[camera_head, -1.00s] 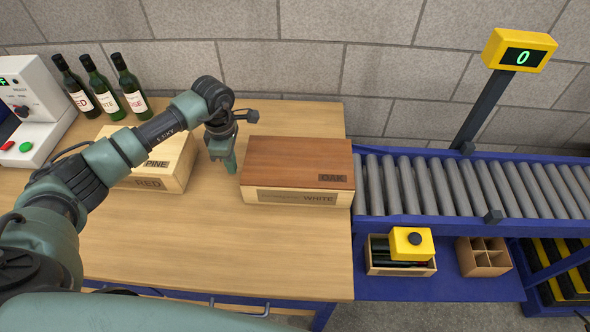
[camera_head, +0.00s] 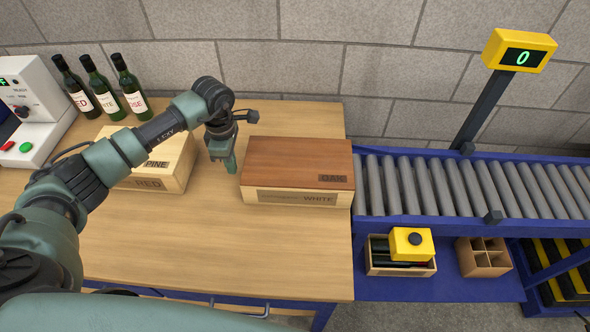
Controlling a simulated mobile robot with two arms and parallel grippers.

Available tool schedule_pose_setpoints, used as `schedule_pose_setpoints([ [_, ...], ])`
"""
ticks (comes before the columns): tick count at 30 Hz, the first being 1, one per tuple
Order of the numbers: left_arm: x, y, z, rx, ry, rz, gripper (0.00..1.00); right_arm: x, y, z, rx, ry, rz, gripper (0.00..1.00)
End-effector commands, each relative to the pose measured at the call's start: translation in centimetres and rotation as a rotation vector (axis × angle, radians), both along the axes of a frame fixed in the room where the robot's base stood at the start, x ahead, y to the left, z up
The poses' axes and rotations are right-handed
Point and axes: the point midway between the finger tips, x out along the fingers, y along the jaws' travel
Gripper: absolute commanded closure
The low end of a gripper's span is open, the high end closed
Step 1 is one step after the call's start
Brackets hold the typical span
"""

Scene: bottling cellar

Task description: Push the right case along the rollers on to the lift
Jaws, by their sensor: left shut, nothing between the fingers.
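The right case (camera_head: 297,170) has a brown wooden lid marked OAK and a pale front marked WHITE. It sits at the right end of the wooden table, its right side at the start of the rollers (camera_head: 455,187). A second pale case (camera_head: 163,165), marked PINE and RED, stands to the left, partly hidden by my left arm. My left gripper (camera_head: 231,166) is shut and empty, pointing down at the left side of the right case. I cannot tell whether it touches the case. My right gripper is out of view. I cannot make out the lift for certain.
Three bottles (camera_head: 103,88) and a white machine (camera_head: 28,100) stand at the back left. A yellow display (camera_head: 519,50) on a post reads 0 behind the rollers. A bottle crate (camera_head: 400,269) and a divided box (camera_head: 483,257) sit on a lower blue shelf. The table front (camera_head: 220,250) is clear.

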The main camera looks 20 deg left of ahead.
Motion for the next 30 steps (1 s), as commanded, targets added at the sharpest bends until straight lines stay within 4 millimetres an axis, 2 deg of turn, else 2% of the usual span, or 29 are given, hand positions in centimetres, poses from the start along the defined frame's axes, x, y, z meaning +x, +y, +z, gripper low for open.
schedule_pose_setpoints([
  [14,0.0,-0.1,0.0,0.0,0.0,0.0,1.0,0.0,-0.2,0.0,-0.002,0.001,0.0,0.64],
  [30,0.9,-3.6,0.0,-0.001,-0.002,-0.002,1.0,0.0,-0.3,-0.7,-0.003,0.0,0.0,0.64],
])
